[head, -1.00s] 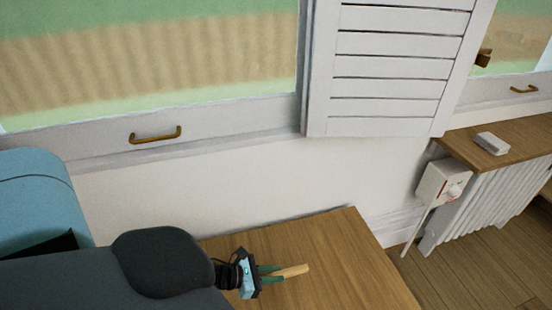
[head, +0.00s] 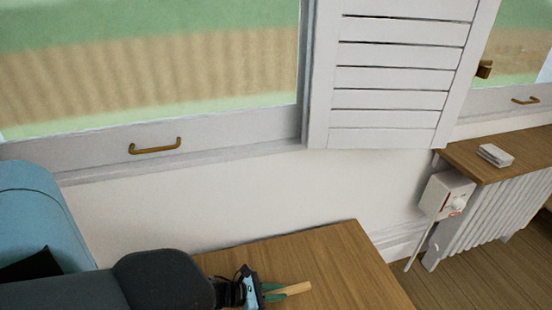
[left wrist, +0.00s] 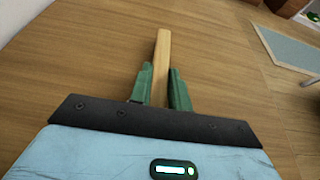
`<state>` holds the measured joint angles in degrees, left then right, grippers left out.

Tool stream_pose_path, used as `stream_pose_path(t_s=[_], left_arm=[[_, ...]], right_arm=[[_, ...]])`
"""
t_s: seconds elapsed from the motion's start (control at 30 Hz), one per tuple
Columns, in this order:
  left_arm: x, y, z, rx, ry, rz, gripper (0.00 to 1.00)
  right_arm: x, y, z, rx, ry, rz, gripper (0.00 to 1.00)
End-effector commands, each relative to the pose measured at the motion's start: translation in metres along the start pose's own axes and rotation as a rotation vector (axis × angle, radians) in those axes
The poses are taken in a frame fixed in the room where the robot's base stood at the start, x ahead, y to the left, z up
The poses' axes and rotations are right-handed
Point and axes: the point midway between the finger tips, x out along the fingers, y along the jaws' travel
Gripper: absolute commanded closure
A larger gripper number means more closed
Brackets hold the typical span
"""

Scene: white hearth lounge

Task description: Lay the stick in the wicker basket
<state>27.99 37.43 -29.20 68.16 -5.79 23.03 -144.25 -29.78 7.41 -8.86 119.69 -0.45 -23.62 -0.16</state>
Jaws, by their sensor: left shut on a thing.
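My left gripper (head: 268,293) is over the wooden table near the bottom of the head view. Its green fingers are shut on the stick (head: 294,288), a pale wooden piece whose free end points right. In the left wrist view the stick (left wrist: 162,55) stands out between the two fingertips (left wrist: 160,88), with the wooden surface behind it. I cannot tell whether the stick touches the table. The wicker basket is not clearly seen in either view. My right gripper is not in view.
The wooden table (head: 345,255) is otherwise bare where it shows. A blue armchair (head: 40,205) is at the left. A radiator (head: 490,215) with a wooden shelf (head: 470,158) and a small white block (head: 495,155) is at the right, past a white wall box (head: 446,195).

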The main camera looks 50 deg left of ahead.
Motion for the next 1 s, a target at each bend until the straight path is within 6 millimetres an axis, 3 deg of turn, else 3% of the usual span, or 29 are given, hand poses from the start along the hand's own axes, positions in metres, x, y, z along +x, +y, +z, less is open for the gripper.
stream_pose_path(t_s=[0.07, 0.1, 0.27, 0.67, 1.0], left_arm=[[0.001, 0.000, -0.003, -0.002, 0.000, 0.000, 1.00], [0.001, 0.000, -0.004, -0.002, 0.001, 0.000, 0.80], [0.001, 0.000, -0.003, -0.001, 0.000, 0.000, 0.60], [-0.001, 0.000, 0.002, 0.001, 0.000, 0.000, 0.60], [-0.055, -0.001, 0.000, -0.001, 0.003, 0.000, 0.60]], right_arm=[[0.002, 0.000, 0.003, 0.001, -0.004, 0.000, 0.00], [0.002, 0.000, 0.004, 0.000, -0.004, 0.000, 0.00], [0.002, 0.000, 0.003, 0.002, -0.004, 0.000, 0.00], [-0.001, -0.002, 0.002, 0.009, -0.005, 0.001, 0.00], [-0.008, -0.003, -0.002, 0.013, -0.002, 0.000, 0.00]])
